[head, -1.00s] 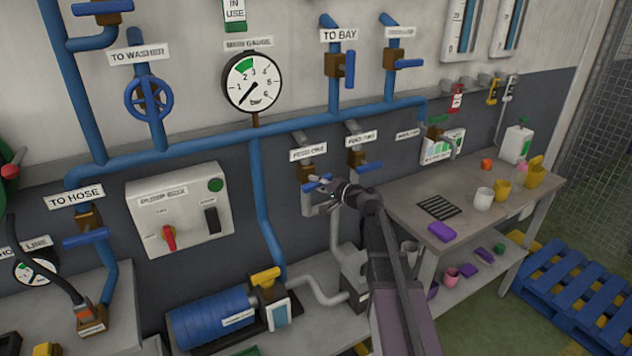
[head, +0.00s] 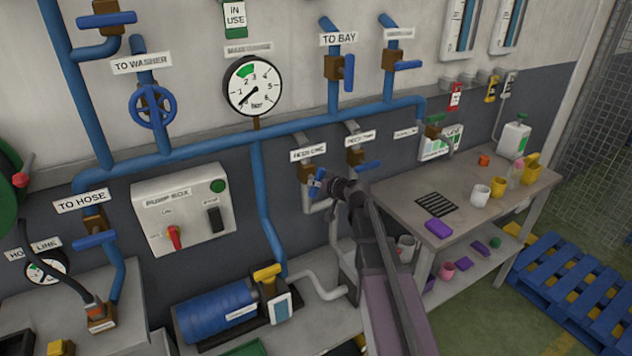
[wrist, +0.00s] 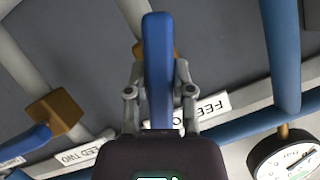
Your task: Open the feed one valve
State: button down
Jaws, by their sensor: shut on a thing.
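The feed one valve has a brass body (head: 305,173) under its FEED ONE label (head: 308,153) on the wall pipework. Its blue lever handle (head: 316,184) is small and partly hidden by my gripper (head: 330,187) in the head view; it looks steeply tilted. In the wrist view the blue handle (wrist: 157,85) stands upright in the picture between the two fingers of my gripper (wrist: 160,68), which is shut on it. A bit of the brass body (wrist: 140,50) shows behind the handle. The label (wrist: 205,107) is partly covered by a finger.
The feed two valve (head: 355,157) with its blue handle (head: 368,166) is close on the right. The pump box (head: 184,210) is left on the wall. A workbench (head: 400,190) with cups stands right, and a blue pump (head: 215,312) sits below.

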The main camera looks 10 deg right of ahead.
jog(key=shift+n+h, duration=0.6)
jog(key=shift+n, duration=0.3)
jog(key=shift+c, duration=2.4)
grip_release()
jog(key=shift+s+r+p, duration=0.1)
jog(key=shift+r+p, duration=0.05)
jog(key=shift+p, duration=0.2)
